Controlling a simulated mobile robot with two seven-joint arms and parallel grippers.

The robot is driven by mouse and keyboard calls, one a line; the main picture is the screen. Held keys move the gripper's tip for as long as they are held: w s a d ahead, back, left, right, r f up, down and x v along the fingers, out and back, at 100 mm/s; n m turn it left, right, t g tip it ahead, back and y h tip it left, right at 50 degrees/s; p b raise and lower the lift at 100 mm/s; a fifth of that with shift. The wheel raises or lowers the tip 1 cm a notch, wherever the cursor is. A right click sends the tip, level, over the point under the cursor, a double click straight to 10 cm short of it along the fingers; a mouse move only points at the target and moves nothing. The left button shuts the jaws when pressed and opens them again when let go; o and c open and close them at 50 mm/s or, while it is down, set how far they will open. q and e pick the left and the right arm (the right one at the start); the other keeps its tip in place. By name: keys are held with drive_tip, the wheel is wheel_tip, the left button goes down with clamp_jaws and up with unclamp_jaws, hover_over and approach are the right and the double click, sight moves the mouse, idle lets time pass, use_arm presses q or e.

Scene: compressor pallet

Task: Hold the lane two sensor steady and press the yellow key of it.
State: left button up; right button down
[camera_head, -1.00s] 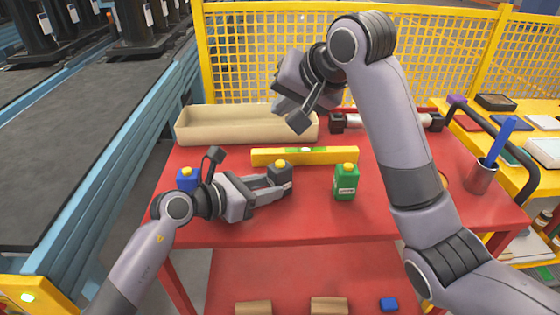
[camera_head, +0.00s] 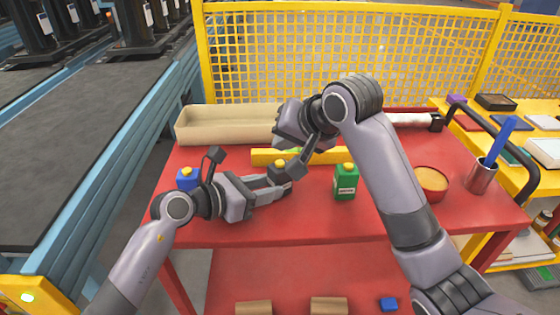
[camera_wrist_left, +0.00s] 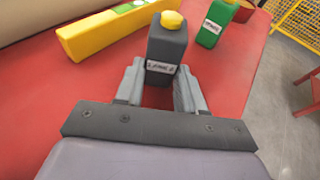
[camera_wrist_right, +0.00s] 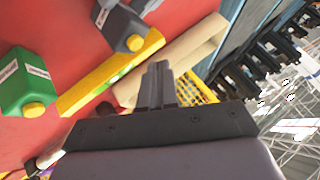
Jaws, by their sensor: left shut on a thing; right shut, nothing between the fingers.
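The lane two sensor is a dark grey block with a yellow key on top, labelled in the left wrist view (camera_wrist_left: 165,50). It stands upright above the red table (camera_head: 330,222). My left gripper (camera_head: 283,184) is shut around its lower part, one finger on each side. The yellow key (camera_wrist_left: 172,20) is uncovered in that view; the key also shows in the right wrist view (camera_wrist_right: 135,42). My right gripper (camera_wrist_right: 157,68) is shut and empty, above and apart from the key. In the head view its fingertips are hard to make out.
A green sensor (camera_head: 346,185) stands right of the grey one, a blue one (camera_head: 187,178) left. A yellow level (camera_head: 262,157) lies close behind, before a beige tray (camera_head: 220,125). A red bowl (camera_head: 432,182) and a pen cup (camera_head: 481,178) are at the right.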

drive_tip(key=shift+f, duration=0.65)
drive_tip(key=shift+f, duration=0.1)
idle(1.5)
drive_tip(key=shift+f, duration=0.35)
drive_tip(key=shift+f, duration=0.5)
idle(2.1)
drive_tip(key=shift+r, duration=0.95)
wheel_tip(320, 180, up, 5)
idle(0.4)
